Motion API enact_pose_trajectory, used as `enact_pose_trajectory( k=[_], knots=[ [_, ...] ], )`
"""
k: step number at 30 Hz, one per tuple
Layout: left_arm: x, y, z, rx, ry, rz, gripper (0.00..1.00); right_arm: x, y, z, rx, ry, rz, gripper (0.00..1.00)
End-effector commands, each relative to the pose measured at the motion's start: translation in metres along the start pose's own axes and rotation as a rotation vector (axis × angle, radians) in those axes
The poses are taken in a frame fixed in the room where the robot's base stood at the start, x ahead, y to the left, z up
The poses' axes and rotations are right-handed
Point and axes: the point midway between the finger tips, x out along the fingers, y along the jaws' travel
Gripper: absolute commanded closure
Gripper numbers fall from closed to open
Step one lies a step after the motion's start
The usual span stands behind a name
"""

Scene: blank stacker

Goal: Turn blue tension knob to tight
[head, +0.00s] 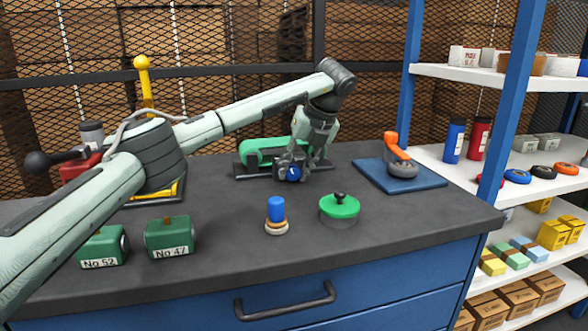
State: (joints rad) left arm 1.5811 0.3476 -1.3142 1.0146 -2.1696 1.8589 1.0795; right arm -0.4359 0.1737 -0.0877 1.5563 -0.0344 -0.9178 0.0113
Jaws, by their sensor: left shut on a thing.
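A small blue knob (293,174) shows at the front of a green machine (262,151) on a dark base, at the back middle of the bench in the head view. My left gripper (290,167) points down in front of the machine and is shut on the blue knob. The gripper's fingers and wrist hide part of the knob and the machine's right half. Any tight mark on the knob is too small to see. My right gripper is not in view.
A blue-topped stamp-like piece (276,212) and a round green-lidded tin (339,208) stand in front on the bench (230,262). Green boxes (170,237) stand front left. An orange-handled tool (402,160) sits on a blue mat (430,180) at right, beside shelves.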

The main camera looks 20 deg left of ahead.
Motion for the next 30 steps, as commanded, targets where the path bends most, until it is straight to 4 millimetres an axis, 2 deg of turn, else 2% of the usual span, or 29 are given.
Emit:
enact_pose_trajectory(
  k=[8, 9, 13, 19, 23, 26, 30],
  knots=[
    [0.0, 0.0, 0.0, 0.001, -0.001, 0.001, 0.97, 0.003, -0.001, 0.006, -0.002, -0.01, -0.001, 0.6],
    [0.0, 0.0, 0.0, 0.001, -0.001, 0.001, 0.63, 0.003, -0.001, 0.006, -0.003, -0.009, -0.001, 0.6],
    [0.0, 0.0, 0.0, 0.0, -0.001, 0.0, 0.47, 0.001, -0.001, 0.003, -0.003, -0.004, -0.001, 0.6],
    [0.0, 0.0, 0.0, 0.0, 0.0, 0.0, 0.47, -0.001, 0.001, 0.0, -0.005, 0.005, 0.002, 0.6],
    [-0.002, 0.0, 0.0, 0.0, -0.001, 0.0, 0.47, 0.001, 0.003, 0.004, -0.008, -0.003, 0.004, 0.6],
    [-0.011, 0.0, 0.001, 0.001, -0.002, -0.001, 0.47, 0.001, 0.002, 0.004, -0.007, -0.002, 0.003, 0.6],
    [-0.037, -0.001, 0.001, 0.001, -0.003, -0.002, 0.47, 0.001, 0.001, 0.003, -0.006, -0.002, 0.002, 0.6]
  ],
)
